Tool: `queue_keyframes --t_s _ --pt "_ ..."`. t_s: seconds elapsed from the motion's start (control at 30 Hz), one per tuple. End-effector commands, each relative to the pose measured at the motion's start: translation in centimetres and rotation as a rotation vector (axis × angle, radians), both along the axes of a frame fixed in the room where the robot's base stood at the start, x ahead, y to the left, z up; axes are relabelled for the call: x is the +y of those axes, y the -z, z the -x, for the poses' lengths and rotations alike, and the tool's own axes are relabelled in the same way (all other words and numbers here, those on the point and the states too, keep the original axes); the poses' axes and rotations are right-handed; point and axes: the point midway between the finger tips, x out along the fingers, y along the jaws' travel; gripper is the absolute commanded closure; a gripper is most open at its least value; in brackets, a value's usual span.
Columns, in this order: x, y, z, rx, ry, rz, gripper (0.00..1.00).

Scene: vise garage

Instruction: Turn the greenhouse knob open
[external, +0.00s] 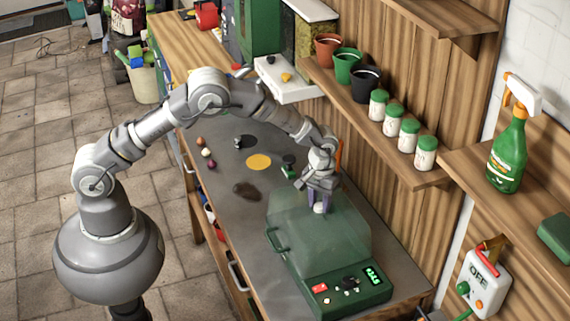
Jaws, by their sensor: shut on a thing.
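The greenhouse has a clear cover (318,252) over a dark green base, and it stands on the near part of the grey workbench. A small white knob (320,209) sits on top of the cover. My gripper (321,204) points down over the cover, with its purple fingers shut on the white knob. The fingers hide part of the knob, so its turn angle cannot be told. The base's front panel (345,292) has a dark dial, a red switch and a green-lit display. A handle (274,240) is at the cover's left side.
A wooden shelf (430,178) with pots and several white jars with green lids runs along the wall, right of my arm. A spray bottle (508,150) and an OFF switch box (485,283) are further right. Small items lie on the bench (225,215) left of the greenhouse.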

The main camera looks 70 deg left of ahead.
Motion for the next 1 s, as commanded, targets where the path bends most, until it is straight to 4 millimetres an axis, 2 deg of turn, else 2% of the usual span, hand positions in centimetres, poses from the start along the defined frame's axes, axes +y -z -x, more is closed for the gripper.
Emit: queue_keyframes --t_s 0.5,0.73,1.0 --pt "0.04 -0.07 -0.07 -0.002 0.438 0.000 0.95" --pt "0.00 -0.06 -0.06 -0.002 0.558 0.000 0.95" --pt "-0.01 -0.05 -0.06 -0.002 0.619 0.000 0.95"
